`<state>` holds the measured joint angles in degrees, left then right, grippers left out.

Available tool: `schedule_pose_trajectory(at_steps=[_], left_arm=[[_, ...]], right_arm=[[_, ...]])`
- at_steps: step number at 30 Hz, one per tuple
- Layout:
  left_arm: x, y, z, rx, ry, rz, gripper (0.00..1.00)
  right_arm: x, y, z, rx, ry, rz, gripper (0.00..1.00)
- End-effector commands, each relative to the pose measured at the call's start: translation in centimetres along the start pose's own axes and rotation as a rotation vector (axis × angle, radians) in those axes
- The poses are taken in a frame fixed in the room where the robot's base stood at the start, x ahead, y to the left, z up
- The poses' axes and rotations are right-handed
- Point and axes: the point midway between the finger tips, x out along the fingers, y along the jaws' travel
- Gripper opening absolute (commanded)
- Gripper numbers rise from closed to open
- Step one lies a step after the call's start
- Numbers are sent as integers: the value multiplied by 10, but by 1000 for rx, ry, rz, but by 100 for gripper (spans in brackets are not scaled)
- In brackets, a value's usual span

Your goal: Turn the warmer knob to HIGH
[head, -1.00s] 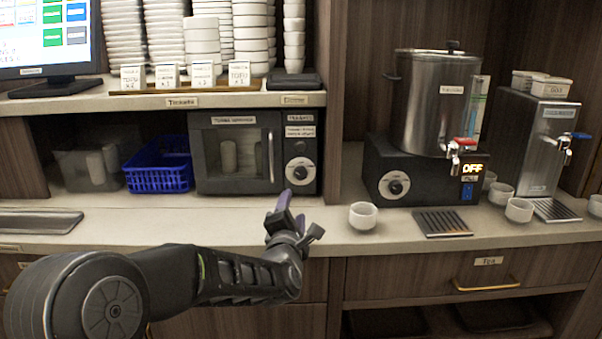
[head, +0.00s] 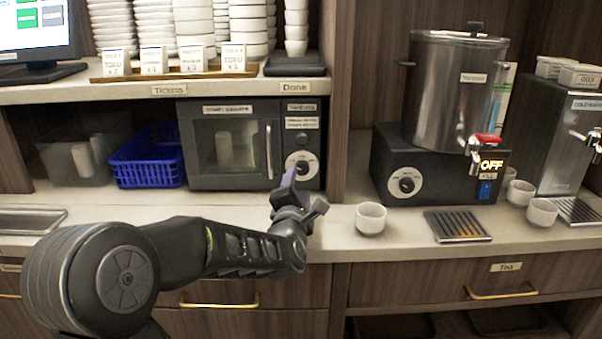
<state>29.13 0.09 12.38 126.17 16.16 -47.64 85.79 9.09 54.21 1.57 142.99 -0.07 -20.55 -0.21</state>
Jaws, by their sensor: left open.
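The warmer cabinet (head: 188,150) is a dark box with a glass door and a blurred label, on the counter under the shelf. Its round knob (head: 302,166) has a pale dial plate and sits on the panel right of the door handle. The knob's setting is too small to read. My left gripper (head: 304,197) is open and empty, in front of the counter edge just below this knob. Its purple-grey finger reaches up to the lower left edge of the dial in the picture. I cannot tell whether it touches. My right gripper is not in view.
A white cup (head: 370,218) stands on the counter right of my gripper. A blue basket (head: 147,162) is left of the cabinet.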

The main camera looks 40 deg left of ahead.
Motion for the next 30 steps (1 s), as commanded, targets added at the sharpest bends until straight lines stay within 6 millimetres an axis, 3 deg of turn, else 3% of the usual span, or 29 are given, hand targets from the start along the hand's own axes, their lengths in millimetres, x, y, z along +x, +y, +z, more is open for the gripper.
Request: schedule_pose_trajectory(at_steps=[9,15,24,30], left_arm=[[47,0,0,-1,2,-2,55],[68,0,0,0,1,-1,55],[70,0,0,0,0,-1,55],[70,0,0,0,0,0,39]], right_arm=[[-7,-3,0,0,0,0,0],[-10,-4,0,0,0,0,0],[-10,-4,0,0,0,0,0],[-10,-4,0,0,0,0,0]])
